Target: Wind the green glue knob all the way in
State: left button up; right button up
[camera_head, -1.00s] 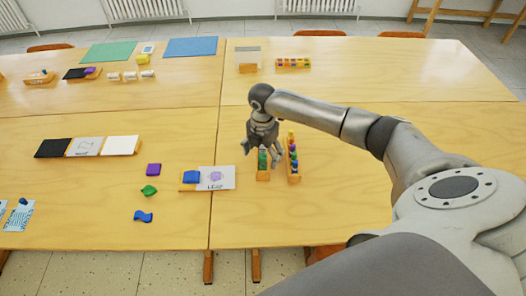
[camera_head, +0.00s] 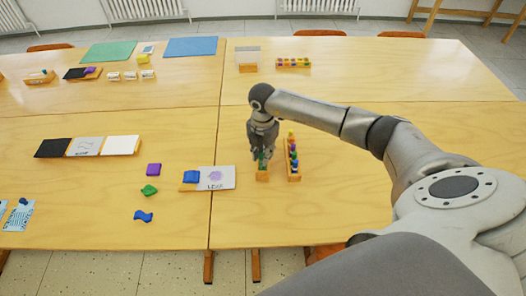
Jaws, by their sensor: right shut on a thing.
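The green glue knob (camera_head: 263,165) stands in a small wooden holder (camera_head: 263,176) on the table's front right part. My right gripper (camera_head: 263,157) points down from above and is shut on the green knob, its fingers hiding much of it. How far in the knob is wound cannot be told. My left gripper is not in view.
A wooden rack of several coloured pieces (camera_head: 293,160) stands close to the right of my right gripper. The tabletop (camera_head: 350,215) in front is clear.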

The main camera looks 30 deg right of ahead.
dwell(0.5)
jog(key=n+b, duration=0.2)
jog(key=n, duration=0.4)
jog(key=shift+b, duration=0.3)
jog(key=shift+n+b, duration=1.05)
jog(key=shift+n, duration=1.75)
jog(key=o, duration=1.5)
jog(key=shift+o, duration=0.2)
jog(key=shift+m, duration=0.3)
